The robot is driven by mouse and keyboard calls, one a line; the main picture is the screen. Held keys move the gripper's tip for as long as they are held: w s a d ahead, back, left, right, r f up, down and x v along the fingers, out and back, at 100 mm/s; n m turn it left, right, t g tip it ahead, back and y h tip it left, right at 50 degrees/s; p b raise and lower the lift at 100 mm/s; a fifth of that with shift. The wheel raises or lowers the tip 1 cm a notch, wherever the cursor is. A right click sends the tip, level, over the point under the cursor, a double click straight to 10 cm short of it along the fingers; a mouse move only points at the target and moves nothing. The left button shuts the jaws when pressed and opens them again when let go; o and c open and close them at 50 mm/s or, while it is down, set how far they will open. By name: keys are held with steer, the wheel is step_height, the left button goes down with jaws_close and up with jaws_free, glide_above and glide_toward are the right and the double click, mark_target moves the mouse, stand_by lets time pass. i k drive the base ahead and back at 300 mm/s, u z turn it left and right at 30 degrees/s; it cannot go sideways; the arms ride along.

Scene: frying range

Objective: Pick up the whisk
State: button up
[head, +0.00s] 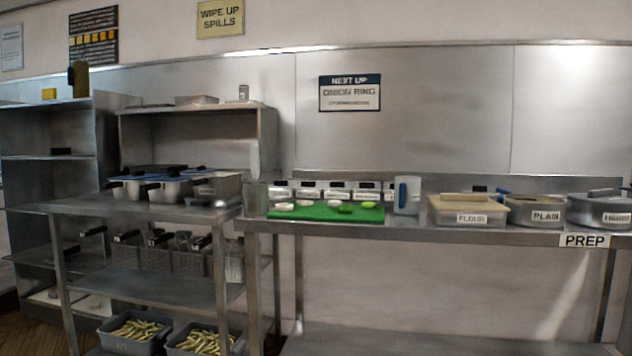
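I cannot make out a whisk for certain in the head view. A pale, long upright shape (255,160) shows above a grey metal container (255,196) at the left end of the prep table; it is too small to tell what it is. My gripper is not in view.
The steel prep table (410,235) holds a green board (310,214) with small round items, a jug (407,195), and tubs labelled flour (470,219) and plain (534,220). Pans (170,190) crowd the left table. Baskets (156,257) and fry bins (127,342) sit on shelves below.

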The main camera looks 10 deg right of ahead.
mark_target(255, 147)
steer(key=z, duration=0.25)
steer(key=i, duration=0.65)
steer(key=u, duration=0.55)
steer(key=i, duration=0.8)
steer(key=u, duration=0.75)
